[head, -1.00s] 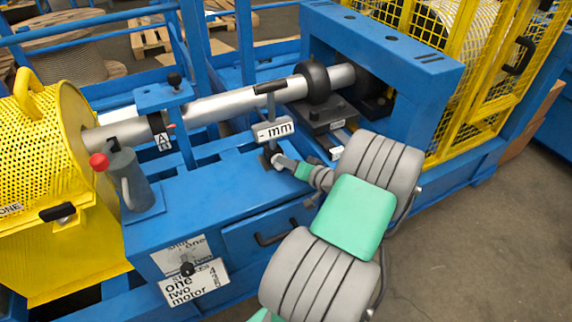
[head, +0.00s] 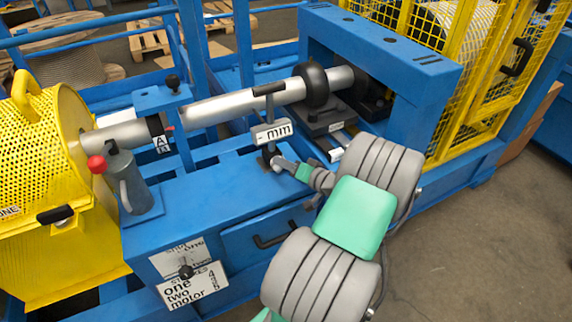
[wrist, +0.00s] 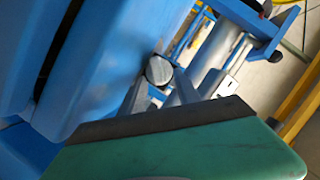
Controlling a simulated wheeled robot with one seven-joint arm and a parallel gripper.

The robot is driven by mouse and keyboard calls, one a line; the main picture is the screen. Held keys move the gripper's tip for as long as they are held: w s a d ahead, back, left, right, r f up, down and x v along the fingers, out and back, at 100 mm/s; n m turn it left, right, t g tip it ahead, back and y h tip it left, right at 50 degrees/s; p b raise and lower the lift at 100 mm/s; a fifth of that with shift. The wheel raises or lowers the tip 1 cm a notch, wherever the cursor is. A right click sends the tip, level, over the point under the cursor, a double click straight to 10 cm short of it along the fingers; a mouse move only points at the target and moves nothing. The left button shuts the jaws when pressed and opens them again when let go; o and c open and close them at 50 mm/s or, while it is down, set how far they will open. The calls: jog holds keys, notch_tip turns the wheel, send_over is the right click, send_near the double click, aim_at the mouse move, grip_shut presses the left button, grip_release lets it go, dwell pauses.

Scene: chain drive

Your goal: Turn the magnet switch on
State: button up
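In the head view a small "mm" readout (head: 272,132) stands on a post with a T-shaped top on the blue machine bed. A dark base (head: 268,158) is at its foot. I cannot make out a marked magnet switch there. My gripper (head: 279,162) reaches from the right to this base, close beside or touching it. In the wrist view a round grey knob end (wrist: 159,71) lies between the tips of my two grey fingers (wrist: 162,80). The fingers stand apart, but whether they press on the knob is unclear.
A steel shaft (head: 215,108) with black rings runs behind the readout. A blue portal frame (head: 400,70) rises at right. A drawer handle (head: 270,240) sticks out below.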

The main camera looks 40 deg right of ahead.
jog(key=v, duration=0.8)
jog(key=shift+p, duration=0.35)
jog(key=shift+w, duration=0.1)
